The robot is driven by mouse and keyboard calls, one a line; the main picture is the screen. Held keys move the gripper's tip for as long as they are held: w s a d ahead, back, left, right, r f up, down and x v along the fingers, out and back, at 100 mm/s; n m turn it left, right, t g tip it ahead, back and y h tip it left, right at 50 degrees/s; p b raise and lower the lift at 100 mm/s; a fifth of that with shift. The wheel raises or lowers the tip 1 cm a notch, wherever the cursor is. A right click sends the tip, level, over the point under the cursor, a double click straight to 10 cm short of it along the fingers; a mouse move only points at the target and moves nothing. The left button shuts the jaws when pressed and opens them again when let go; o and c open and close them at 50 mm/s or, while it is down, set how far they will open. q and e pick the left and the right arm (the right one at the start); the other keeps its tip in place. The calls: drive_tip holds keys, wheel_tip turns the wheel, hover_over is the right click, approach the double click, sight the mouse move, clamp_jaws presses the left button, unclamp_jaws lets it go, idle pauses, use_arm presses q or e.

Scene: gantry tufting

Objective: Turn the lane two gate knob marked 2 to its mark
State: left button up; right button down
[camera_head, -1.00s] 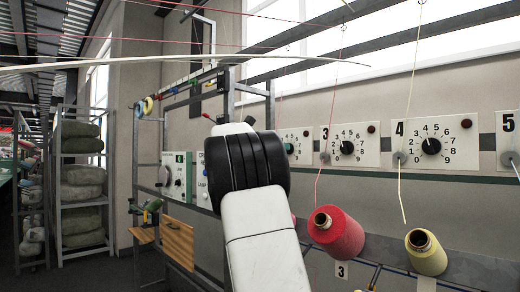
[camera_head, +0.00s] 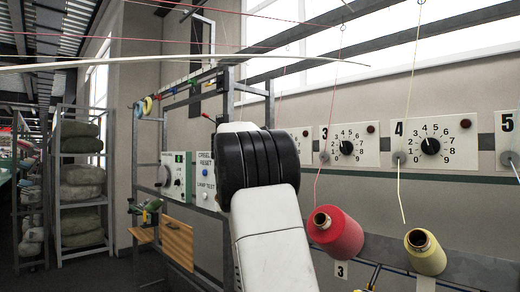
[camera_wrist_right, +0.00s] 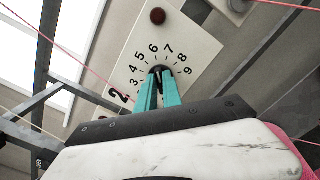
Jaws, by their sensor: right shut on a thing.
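The lane two gate knob (camera_wrist_right: 161,71) is a dark round knob in the right wrist view, on a white dial plate (camera_wrist_right: 195,45) with a large 2 at its left and printed numbers around it. My right gripper (camera_wrist_right: 160,82) has teal fingers shut on the knob, hiding much of it. The knob's pointer and its target mark cannot be made out. In the head view my right arm covers most of this plate; only its right edge (camera_head: 305,147) shows. My left gripper is not in view.
Right of it are plate 3 with its knob (camera_head: 346,147) and plate 4 with its knob (camera_head: 431,146). A pink yarn cone (camera_head: 337,236) and a yellow cone (camera_head: 426,254) stand below. Thin yarns hang in front of the wall. A metal frame (camera_head: 229,88) stands left of my arm.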

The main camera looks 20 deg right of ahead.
drive_tip(key=m, duration=0.5)
drive_tip(key=shift+f+m, duration=0.15)
drive_tip(key=shift+m, duration=0.25)
idle(0.4)
drive_tip(key=c, duration=1.5)
unclamp_jaws()
drive_tip(key=v, duration=0.8)
drive_tip(key=shift+d, duration=0.1)
